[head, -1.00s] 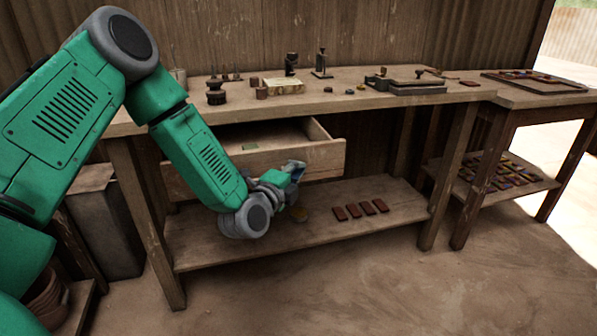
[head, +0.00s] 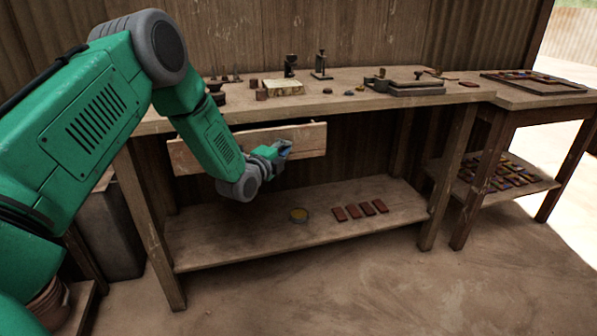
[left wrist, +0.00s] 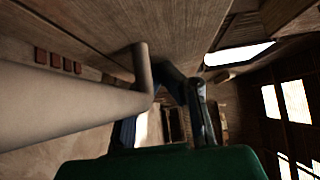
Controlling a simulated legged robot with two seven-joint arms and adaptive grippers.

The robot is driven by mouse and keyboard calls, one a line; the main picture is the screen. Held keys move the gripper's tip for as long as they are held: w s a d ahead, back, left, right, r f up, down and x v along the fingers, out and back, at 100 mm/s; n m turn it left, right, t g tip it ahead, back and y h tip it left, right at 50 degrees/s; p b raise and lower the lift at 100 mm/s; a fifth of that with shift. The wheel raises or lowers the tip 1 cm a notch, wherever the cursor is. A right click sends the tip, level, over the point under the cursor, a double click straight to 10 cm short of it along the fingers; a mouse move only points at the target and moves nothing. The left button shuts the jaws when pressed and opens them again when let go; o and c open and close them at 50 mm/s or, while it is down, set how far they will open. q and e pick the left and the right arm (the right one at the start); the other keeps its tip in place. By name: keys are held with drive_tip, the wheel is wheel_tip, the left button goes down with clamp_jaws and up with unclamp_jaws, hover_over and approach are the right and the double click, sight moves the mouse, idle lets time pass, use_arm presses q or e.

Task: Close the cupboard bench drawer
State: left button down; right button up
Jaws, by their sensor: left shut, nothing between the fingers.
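The drawer (head: 308,136) hangs under the workbench top. Its wooden front panel sits close below the bench edge, with a dark strip above it, and no drawer inside shows. My left gripper (head: 284,148) is shut and empty, at the drawer front towards its right half. I cannot tell whether the gripper touches the panel. My left forearm hides part of the panel's left half. In the left wrist view the wooden surface fills the upper left, close to the gripper. My right gripper is not in view.
The workbench top (head: 345,103) holds small tools and a press plate (head: 408,88). A side table (head: 545,100) stands at right. The floor in front is clear.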

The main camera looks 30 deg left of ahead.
use_arm(q)
drive_tip(key=w+a, duration=0.2)
drive_tip(key=w+a+b, duration=0.1)
drive_tip(key=w+a, duration=0.1)
drive_tip(key=a, duration=0.1)
drive_tip(key=shift+w+a+f, duration=0.1)
drive_tip(key=shift+w+a, duration=0.1)
drive_tip(key=shift+w, duration=0.1)
drive_tip(key=shift+w+a+b, duration=0.1)
drive_tip(key=shift+a+b, duration=0.1)
drive_tip(key=shift+b, duration=0.1)
drive_tip(key=shift+w+r, duration=0.15)
drive_tip(key=shift+r, duration=0.2)
drive_tip(key=shift+a, duration=0.15)
